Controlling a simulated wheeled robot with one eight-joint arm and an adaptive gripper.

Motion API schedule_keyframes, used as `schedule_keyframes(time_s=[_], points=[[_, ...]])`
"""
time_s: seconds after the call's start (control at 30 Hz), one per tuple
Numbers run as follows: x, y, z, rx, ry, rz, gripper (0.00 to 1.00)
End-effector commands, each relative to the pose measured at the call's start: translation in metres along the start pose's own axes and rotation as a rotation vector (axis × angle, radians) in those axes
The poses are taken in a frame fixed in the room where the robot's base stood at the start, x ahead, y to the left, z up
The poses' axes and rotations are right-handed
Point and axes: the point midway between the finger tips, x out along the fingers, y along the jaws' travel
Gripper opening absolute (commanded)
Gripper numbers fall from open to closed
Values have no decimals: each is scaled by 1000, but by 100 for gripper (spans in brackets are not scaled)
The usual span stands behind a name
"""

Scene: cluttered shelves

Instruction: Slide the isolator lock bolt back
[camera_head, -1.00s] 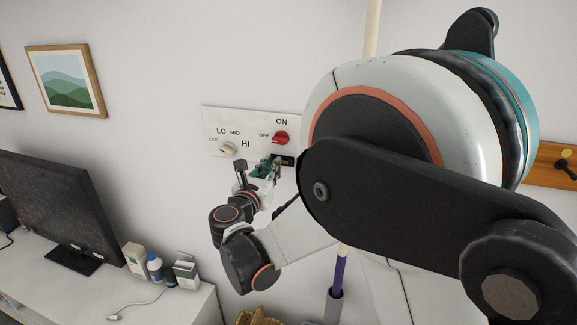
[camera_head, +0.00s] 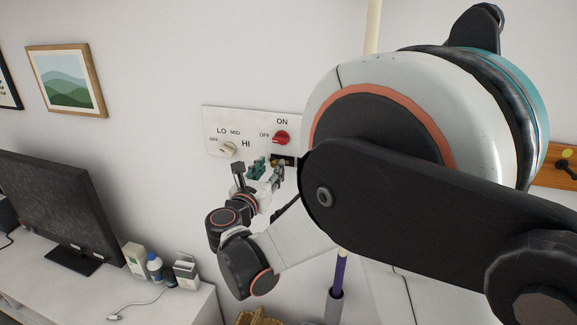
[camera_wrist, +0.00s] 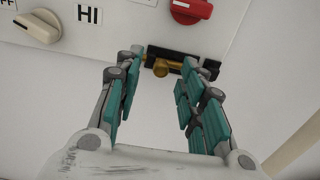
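The lock bolt (camera_wrist: 162,68) is a brass rod with a round knob in a dark bracket (camera_wrist: 209,70) at the lower edge of the white panel, below the red knob. In the head view the bracket (camera_head: 289,161) shows small, partly behind my gripper. My gripper (camera_wrist: 163,62) has teal pads and is open, with its fingers apart. In the wrist view the bolt's knob appears between the fingertips, nearer the left one. I cannot tell whether either fingertip touches it. In the head view my gripper (camera_head: 268,170) is just below the panel.
The panel (camera_head: 240,118) carries a red isolator knob (camera_head: 281,137) between OFF and ON markings and a cream selector knob (camera_head: 228,149). A monitor (camera_head: 60,205), bottles and boxes stand on the white cabinet to the left. The wall below the panel is bare.

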Motion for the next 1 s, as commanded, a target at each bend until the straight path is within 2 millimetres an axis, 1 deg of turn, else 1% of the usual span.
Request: schedule_keyframes(time_s=[0.73, 1.0], points=[[-34, 0, 0, 0, 0, 2, 36], [-39, 0, 0, 0, 0, 0, 36]])
